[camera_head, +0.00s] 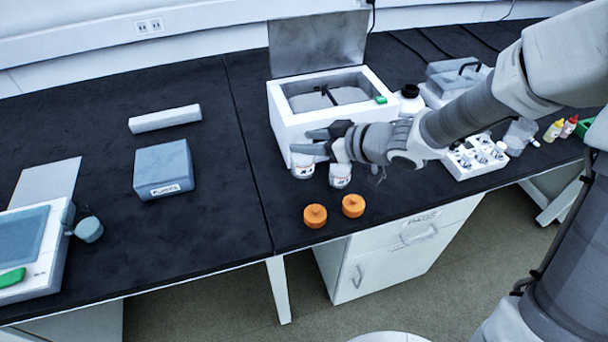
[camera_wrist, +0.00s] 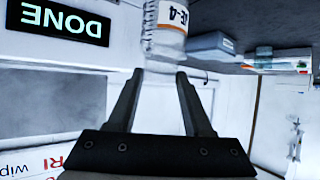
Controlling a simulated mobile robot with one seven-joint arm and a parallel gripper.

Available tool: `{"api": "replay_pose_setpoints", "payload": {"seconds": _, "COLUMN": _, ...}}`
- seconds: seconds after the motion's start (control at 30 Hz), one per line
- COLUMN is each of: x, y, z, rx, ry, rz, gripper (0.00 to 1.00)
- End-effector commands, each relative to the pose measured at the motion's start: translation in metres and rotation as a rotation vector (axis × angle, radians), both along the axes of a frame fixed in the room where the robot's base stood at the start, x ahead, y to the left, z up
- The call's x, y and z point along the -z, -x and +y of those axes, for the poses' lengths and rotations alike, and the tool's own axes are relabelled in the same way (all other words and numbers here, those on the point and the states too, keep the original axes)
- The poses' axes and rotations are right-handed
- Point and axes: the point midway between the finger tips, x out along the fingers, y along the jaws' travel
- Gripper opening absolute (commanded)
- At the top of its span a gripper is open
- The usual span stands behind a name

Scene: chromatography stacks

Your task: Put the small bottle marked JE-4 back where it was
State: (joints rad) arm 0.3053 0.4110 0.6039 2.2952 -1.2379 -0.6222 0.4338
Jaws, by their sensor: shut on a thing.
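The small bottle marked JE-4 (camera_wrist: 165,35) is clear with a white label. In the wrist view only "E-4" of its mark shows, upside down, and part of the bottle is cut off by the picture's top edge. My gripper (camera_wrist: 160,78) is shut on the bottle, with a fingertip on each side. In the head view my gripper (camera_head: 312,142) points left in front of the white open-topped box; I cannot make out the held bottle there. A white rack (camera_head: 462,173) with several small bottles stands right of my gripper.
Two orange caps, left (camera_head: 315,216) and right (camera_head: 353,206), lie near the bench's front edge. The white box (camera_head: 287,125) has its lid raised. A black DONE sign (camera_wrist: 60,20) shows upside down.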

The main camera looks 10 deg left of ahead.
Motion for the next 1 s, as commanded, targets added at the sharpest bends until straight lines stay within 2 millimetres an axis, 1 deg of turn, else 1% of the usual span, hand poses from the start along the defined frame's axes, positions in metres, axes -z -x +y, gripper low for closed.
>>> {"api": "replay_pose_setpoints", "payload": {"seconds": 0.03, "x": 0.012, "y": 0.0, "z": 0.001, "rx": -0.002, "ry": -0.001, "rz": 0.0, "gripper": 0.0}}
{"api": "replay_pose_setpoints", "payload": {"seconds": 0.17, "x": 0.021, "y": 0.0, "z": 0.001, "rx": -0.001, "ry": -0.001, "rz": -0.001, "gripper": 0.0}}
{"api": "replay_pose_setpoints", "payload": {"seconds": 0.27, "x": 0.034, "y": 0.0, "z": 0.001, "rx": -0.001, "ry": -0.002, "rz": 0.001, "gripper": 0.0}}
{"api": "replay_pose_setpoints", "payload": {"seconds": 0.4, "x": 0.058, "y": 0.0, "z": 0.0, "rx": -0.001, "ry": -0.002, "rz": 0.002, "gripper": 0.0}}
{"api": "replay_pose_setpoints", "payload": {"seconds": 0.5, "x": 0.067, "y": 0.0, "z": 0.0, "rx": -0.001, "ry": -0.001, "rz": -0.001, "gripper": 0.0}}
{"api": "replay_pose_setpoints", "payload": {"seconds": 0.83, "x": 0.067, "y": 0.0, "z": 0.0, "rx": 0.0, "ry": -0.001, "rz": -0.002, "gripper": 0.0}}
{"api": "replay_pose_setpoints", "payload": {"seconds": 0.97, "x": 0.072, "y": 0.0, "z": 0.0, "rx": 0.0, "ry": -0.001, "rz": -0.001, "gripper": 0.0}}
{"api": "replay_pose_setpoints", "payload": {"seconds": 1.0, "x": 0.071, "y": 0.0, "z": 0.0, "rx": 0.0, "ry": 0.0, "rz": -0.001, "gripper": 0.58}}
